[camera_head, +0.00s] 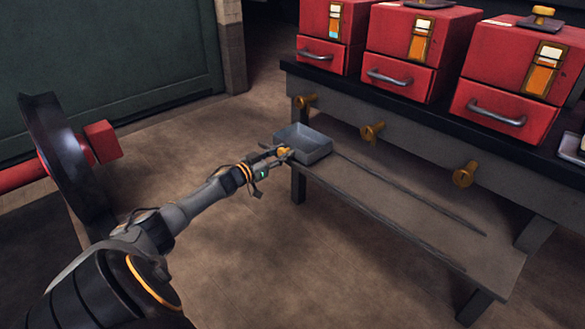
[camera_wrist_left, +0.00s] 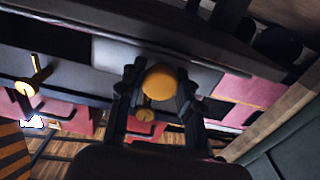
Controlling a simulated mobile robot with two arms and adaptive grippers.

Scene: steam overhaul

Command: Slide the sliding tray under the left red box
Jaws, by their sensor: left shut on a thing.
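The sliding tray (camera_head: 309,143) is a grey, shallow open box at the left end of the low shelf, below the left red box (camera_head: 335,33). It looks empty. My left gripper (camera_head: 283,153) is shut on the tray's round yellow knob (camera_head: 284,151). In the left wrist view the yellow knob (camera_wrist_left: 159,83) sits between the two fingers (camera_wrist_left: 158,88). The left red box stands on the bench top, with a grey drawer handle on its front. My right gripper is not in view.
Two more red boxes (camera_head: 414,48) (camera_head: 512,78) stand to the right. Several brass knobs (camera_head: 372,131) stick out from the bench front above the shelf. Two dark rails (camera_head: 410,193) run along the low shelf (camera_head: 440,215), which is clear right of the tray. A red valve part (camera_head: 102,141) is at the left.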

